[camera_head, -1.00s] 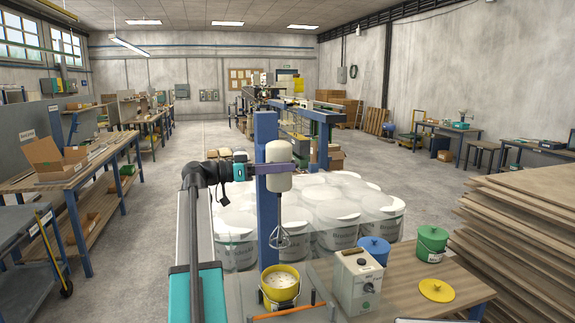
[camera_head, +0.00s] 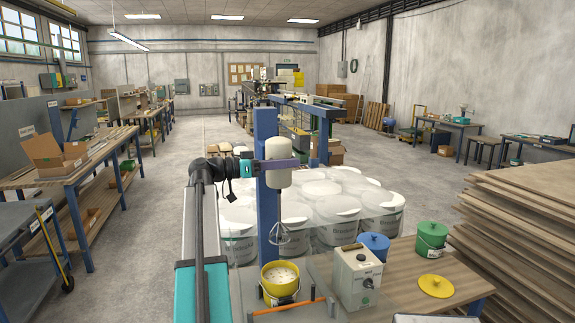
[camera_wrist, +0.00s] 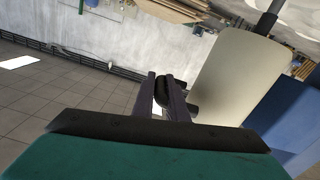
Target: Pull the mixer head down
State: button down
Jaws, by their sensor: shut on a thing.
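The mixer head (camera_head: 279,178) is a cream rounded motor housing on a blue column (camera_head: 266,215). A wire whisk (camera_head: 281,236) hangs below it, above a yellow bucket (camera_head: 280,279) with pale contents. My gripper (camera_head: 292,162) reaches in from the left, its purple fingers across the head. In the wrist view my gripper (camera_wrist: 168,84) is shut on a small black handle (camera_wrist: 163,92) beside the cream mixer head (camera_wrist: 222,76). Part of the handle is hidden by the fingers.
Several white tubs (camera_head: 335,234) stand behind the mixer. An orange bar (camera_head: 290,309) lies in front.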

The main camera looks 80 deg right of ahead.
jog(key=shift+f, duration=0.2)
notch_tip(320, 180, down, 19)
jog(key=b, duration=1.3)
jog(key=shift+f, duration=0.1)
jog(key=c, duration=1.8)
grip_release()
jog(key=shift+o, duration=0.2)
jog(key=b+v, duration=0.1)
jog(key=v, duration=1.2)
jog(key=shift+w+a+b, duration=0.15)
jog(key=shift+w+b, duration=0.15)
jog(key=shift+w, duration=0.05)
